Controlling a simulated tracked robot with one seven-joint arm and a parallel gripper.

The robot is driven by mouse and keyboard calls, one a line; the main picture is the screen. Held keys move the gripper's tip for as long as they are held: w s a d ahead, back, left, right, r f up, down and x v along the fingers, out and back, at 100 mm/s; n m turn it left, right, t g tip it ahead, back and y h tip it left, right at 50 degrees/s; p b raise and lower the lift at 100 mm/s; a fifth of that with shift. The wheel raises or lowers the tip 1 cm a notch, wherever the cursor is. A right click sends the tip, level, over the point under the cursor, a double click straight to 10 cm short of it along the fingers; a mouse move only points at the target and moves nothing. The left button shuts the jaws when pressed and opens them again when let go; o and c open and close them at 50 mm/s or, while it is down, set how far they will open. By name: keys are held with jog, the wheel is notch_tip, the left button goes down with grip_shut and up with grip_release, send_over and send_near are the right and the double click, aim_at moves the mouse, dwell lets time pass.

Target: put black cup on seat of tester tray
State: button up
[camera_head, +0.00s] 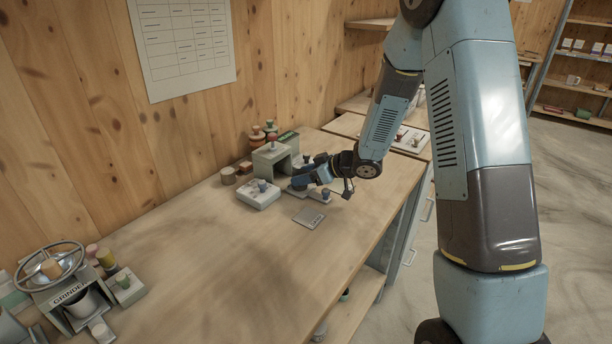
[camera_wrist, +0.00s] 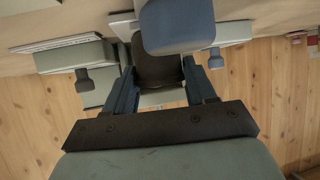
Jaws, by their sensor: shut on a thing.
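My gripper (camera_head: 308,176) is over the far part of the workbench, low above the devices. In the wrist view its two blue fingers (camera_wrist: 160,82) are shut on a dark object, which looks like the black cup (camera_wrist: 157,68). A blue-grey rounded part (camera_wrist: 178,25) covers some of the cup in that view. In the head view the cup is hard to separate from the dark wrist and fingers. A low grey tray with a knob (camera_head: 320,196) lies just below my gripper; it may be the tester tray. Its seat is not clearly seen, and I cannot tell whether the cup touches it.
A flat grey plate (camera_head: 309,217) lies in front. A grinder (camera_head: 72,294) stands at near left. The middle of the bench (camera_head: 215,255) is clear.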

jog(key=shift+f, duration=0.1)
jog(key=o, duration=1)
jog(key=shift+o, duration=0.2)
